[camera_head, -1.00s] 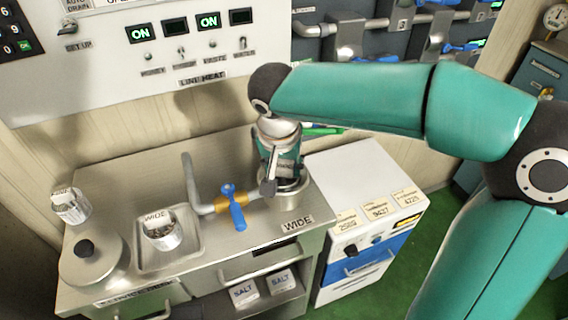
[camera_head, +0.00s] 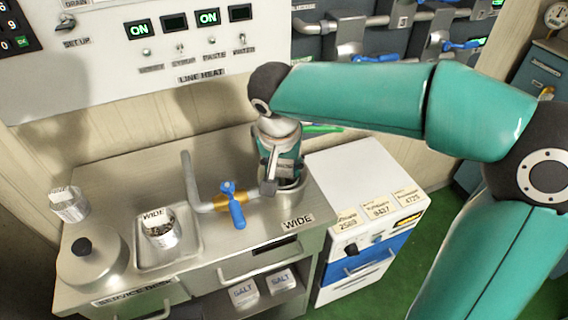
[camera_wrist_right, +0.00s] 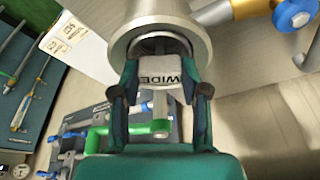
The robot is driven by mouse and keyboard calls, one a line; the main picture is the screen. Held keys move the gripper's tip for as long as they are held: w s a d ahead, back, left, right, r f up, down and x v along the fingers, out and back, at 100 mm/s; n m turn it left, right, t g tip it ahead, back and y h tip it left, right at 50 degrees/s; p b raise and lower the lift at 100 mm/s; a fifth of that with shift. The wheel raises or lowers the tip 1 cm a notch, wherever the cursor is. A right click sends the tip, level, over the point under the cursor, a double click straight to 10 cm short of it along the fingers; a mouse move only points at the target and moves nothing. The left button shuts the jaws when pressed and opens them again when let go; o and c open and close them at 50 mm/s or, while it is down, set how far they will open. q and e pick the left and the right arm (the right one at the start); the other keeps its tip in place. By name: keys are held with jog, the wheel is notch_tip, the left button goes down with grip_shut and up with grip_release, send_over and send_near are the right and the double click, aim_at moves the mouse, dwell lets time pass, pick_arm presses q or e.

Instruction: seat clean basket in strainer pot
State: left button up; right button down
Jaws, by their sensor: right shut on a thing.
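My right gripper (camera_head: 277,180) reaches down into the mouth of the metal strainer pot (camera_head: 291,199) at the right end of the counter. In the right wrist view the gripper (camera_wrist_right: 160,82) is shut on a pale basket marked WIDE (camera_wrist_right: 158,76), between its two fingers. The basket is at the opening of the round pot (camera_wrist_right: 202,38), its far part inside the rim. How deep it sits, and whether it touches the bottom, is hidden. My left gripper is in neither view.
A second basket tagged WIDE (camera_head: 161,234), with dark contents, stands in the sink tray (camera_head: 194,247). Another small basket (camera_head: 68,206) is at the far left, behind a lidded round vessel (camera_head: 92,264). A pipe with a blue valve handle (camera_head: 236,212) lies just left of the pot.

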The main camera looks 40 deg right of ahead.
dwell(0.3)
jog(key=c, duration=0.5)
grip_release()
jog(key=o, duration=0.5)
jog(key=shift+r, duration=0.15)
jog(key=shift+r+p, duration=3.15)
jog(key=shift+r, duration=0.75)
